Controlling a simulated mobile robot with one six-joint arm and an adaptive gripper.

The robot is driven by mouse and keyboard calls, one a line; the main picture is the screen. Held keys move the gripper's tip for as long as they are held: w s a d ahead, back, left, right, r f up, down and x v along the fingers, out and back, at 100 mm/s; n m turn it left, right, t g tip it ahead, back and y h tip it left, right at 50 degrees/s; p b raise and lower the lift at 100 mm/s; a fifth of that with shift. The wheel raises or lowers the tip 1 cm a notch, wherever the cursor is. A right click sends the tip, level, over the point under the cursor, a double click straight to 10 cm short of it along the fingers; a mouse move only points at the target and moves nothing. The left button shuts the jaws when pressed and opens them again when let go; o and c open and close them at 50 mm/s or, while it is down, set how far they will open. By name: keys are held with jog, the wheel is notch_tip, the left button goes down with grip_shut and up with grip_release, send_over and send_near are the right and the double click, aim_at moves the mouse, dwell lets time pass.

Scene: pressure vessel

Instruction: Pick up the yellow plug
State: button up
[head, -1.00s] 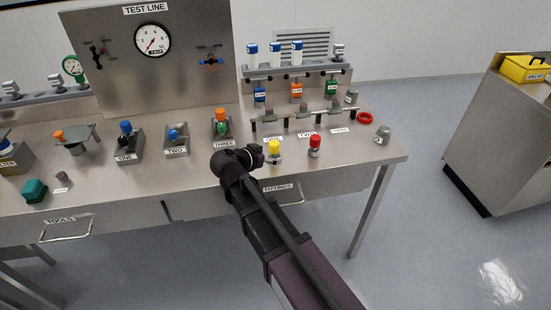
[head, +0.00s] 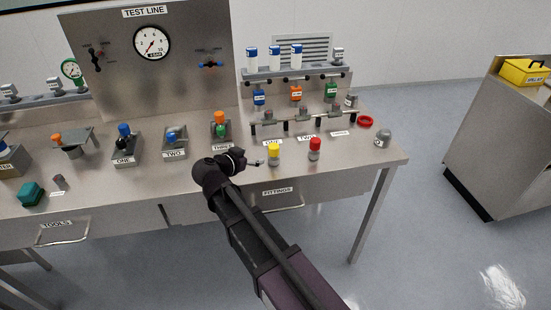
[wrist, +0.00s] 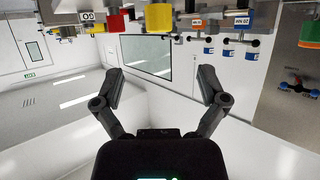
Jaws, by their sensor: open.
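The yellow plug (head: 274,149) stands upright at the front of the steel bench, with a grey metal lower part. In the wrist view, which shows the bench upside down, the yellow plug (wrist: 155,18) hangs at the top, near the middle. My gripper (head: 258,162) is just left of the plug in the head view, its fingertips pointing toward it. In the wrist view my gripper (wrist: 161,78) has its two fingers spread wide with nothing between them. The plug lies beyond the fingertips in that view.
A red plug (head: 314,144) stands close to the right of the yellow one. Behind them is a manifold (head: 303,115) with labelled ports. A block with an orange-topped part (head: 219,118) sits to the left.

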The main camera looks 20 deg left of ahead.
aim_at(270, 149)
jog(key=b+x, duration=0.2)
jog(key=x, duration=0.4)
jog(key=shift+w+f, duration=0.1)
jog(key=shift+f, duration=0.05)
jog(key=shift+w+d, duration=0.15)
jog(key=shift+w, duration=0.3)
jog(key=shift+f, duration=0.1)
jog(key=shift+b+x, duration=1)
jog(key=shift+x, duration=1.55)
grip_shut()
